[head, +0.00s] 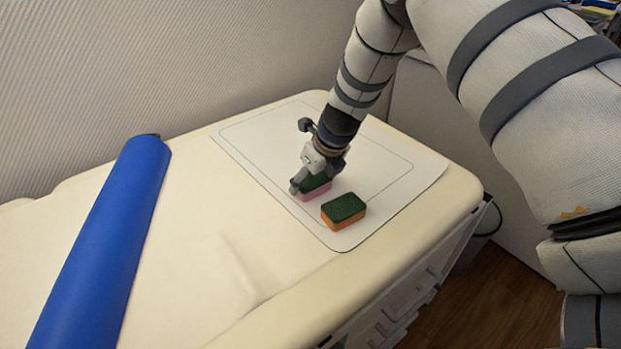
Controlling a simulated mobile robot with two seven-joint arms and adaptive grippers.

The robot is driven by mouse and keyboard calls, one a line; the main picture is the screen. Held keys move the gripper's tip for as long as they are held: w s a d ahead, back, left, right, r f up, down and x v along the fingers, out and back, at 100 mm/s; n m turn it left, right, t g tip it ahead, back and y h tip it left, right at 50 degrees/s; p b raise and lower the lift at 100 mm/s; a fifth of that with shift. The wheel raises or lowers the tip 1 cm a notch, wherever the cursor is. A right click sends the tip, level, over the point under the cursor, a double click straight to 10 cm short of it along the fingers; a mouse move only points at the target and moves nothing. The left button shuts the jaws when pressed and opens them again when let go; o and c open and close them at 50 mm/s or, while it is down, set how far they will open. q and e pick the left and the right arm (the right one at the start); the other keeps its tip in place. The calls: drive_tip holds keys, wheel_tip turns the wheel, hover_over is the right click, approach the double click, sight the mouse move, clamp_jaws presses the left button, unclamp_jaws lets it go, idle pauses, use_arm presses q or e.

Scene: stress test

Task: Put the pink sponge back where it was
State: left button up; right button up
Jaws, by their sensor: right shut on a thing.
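The pink sponge (313,194) with a dark green top is on or just above the white mat (245,150), on the cream padded table. I cannot tell whether it touches the mat. My right gripper (309,183) is shut on it from above and hides part of its top. An orange sponge (342,217) with a dark green top lies on the mat, just right of and nearer than the pink one, close beside it. My left gripper is not in view.
A rolled blue mat (110,235) lies along the left of the cream table (215,260). The table between the roll and the white mat is clear. A ribbed wall (200,60) stands behind. The table's right edge drops to a wooden floor (490,295).

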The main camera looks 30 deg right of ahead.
drive_tip(key=o, duration=1.1)
drive_tip(key=shift+f, duration=0.15)
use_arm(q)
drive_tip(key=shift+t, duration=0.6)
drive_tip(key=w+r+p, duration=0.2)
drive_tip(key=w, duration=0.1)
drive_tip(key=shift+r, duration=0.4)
use_arm(e)
drive_tip(key=v, duration=1.2)
drive_tip(key=shift+r, duration=0.3)
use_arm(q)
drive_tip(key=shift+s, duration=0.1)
